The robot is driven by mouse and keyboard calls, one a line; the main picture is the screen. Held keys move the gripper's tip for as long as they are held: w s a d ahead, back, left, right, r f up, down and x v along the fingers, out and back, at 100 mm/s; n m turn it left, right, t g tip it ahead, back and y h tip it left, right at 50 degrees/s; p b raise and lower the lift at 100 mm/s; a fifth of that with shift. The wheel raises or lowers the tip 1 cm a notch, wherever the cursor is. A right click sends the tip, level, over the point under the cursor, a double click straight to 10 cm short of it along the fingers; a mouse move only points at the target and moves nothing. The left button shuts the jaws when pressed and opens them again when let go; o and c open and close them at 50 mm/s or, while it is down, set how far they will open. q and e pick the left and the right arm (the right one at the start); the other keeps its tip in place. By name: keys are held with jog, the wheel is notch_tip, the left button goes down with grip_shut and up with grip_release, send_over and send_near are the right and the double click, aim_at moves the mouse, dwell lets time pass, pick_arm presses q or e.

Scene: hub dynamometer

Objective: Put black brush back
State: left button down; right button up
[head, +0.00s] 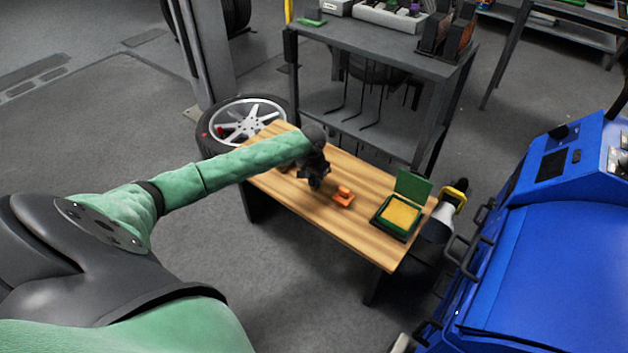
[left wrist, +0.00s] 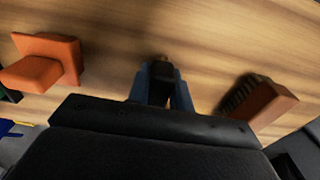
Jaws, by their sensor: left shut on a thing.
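My left gripper (left wrist: 160,88) is over the wooden table. In the head view the left gripper (head: 315,180) is dark and hangs low over the table's middle. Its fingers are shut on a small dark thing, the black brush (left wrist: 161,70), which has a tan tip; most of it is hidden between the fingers. I cannot tell whether it touches the tabletop. My right gripper is not in view.
The wooden table (head: 345,225) bears an orange block (head: 343,198), also in the left wrist view (left wrist: 42,62), and a green case (head: 412,186) with a yellow pad. A brown brush with dark bristles (left wrist: 262,103) lies right of the gripper. A grey shelf (head: 370,45) stands behind.

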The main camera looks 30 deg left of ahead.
aim_at(313, 178)
pick_arm(q)
jog(key=c, duration=1.3)
grip_release()
jog(key=shift+f, duration=0.1)
jog(key=shift+o, duration=0.2)
notch_tip(313, 178, up, 12)
jog(key=p, duration=0.1)
jog(key=shift+s, duration=0.25)
jog(key=shift+d, duration=0.1)
